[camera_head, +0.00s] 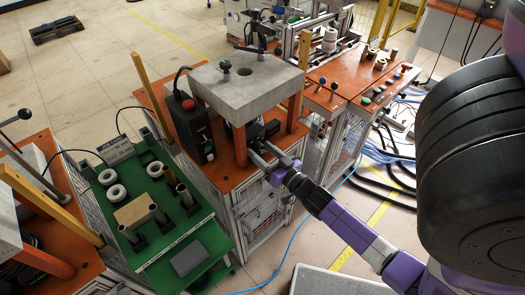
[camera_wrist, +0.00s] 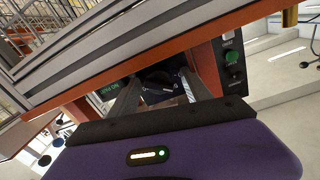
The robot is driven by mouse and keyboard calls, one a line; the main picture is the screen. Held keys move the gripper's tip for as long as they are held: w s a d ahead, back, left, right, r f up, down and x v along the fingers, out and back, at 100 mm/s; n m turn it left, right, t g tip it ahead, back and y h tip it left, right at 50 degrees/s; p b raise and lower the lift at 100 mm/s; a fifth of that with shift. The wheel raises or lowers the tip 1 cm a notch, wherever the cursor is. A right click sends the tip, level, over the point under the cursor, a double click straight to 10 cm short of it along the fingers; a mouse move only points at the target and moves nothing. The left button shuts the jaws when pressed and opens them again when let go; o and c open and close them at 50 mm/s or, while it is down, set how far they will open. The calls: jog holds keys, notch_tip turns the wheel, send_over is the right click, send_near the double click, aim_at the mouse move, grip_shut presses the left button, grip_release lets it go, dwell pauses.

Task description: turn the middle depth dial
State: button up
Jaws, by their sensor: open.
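My gripper (camera_head: 262,153) reaches in under the grey block-topped stand of the middle orange station, in front of a small black unit (camera_head: 258,132). In the wrist view my gripper (camera_wrist: 157,80) is open, its two grey fingers spread either side of a dark rounded knob-like part (camera_wrist: 157,86). This part looks like the dial, on a black unit with a green lit display (camera_wrist: 112,88). Whether the fingers touch it cannot be told. Its markings are too dark to read. In the head view the dial cannot be made out behind the fingers.
The grey slab (camera_head: 248,82) and orange posts (camera_head: 240,145) close in around my gripper. A green table (camera_head: 165,225) with parts stands left.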

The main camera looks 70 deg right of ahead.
grip_shut()
jog(key=shift+f+n+b, duration=0.1)
jog(key=shift+n+b, duration=0.35)
jog(key=shift+n, duration=1.15)
grip_release()
jog(key=shift+s+a, duration=0.1)
